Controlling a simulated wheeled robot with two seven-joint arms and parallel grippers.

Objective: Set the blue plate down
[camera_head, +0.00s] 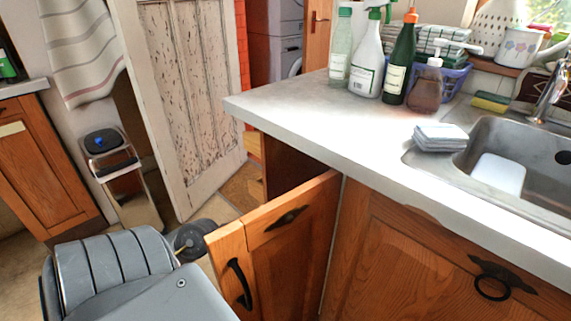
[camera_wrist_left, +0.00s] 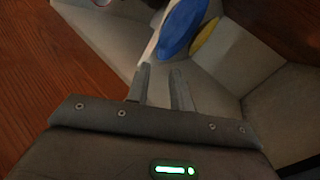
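The blue plate (camera_wrist_left: 184,28) shows in the left wrist view, tilted, just beyond my left gripper's fingertips. A thin white edge (camera_wrist_left: 153,45) runs along its left side, and a yellow rounded thing (camera_wrist_left: 204,37) is to its right. My left gripper (camera_wrist_left: 160,69) has its two fingers apart, with nothing visible clamped between them. The plate's lower end is close to the fingertips; I cannot tell whether they touch. The head view shows neither the plate nor my left gripper. My right gripper is in neither view.
In the head view a wooden cupboard door (camera_head: 290,235) stands open below the worktop (camera_head: 300,105). Bottles (camera_head: 400,65), a folded cloth (camera_head: 440,137) and a sink (camera_head: 515,145) are on the right. The worktop's left part is clear. Wood (camera_wrist_left: 50,70) lies left in the wrist view.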

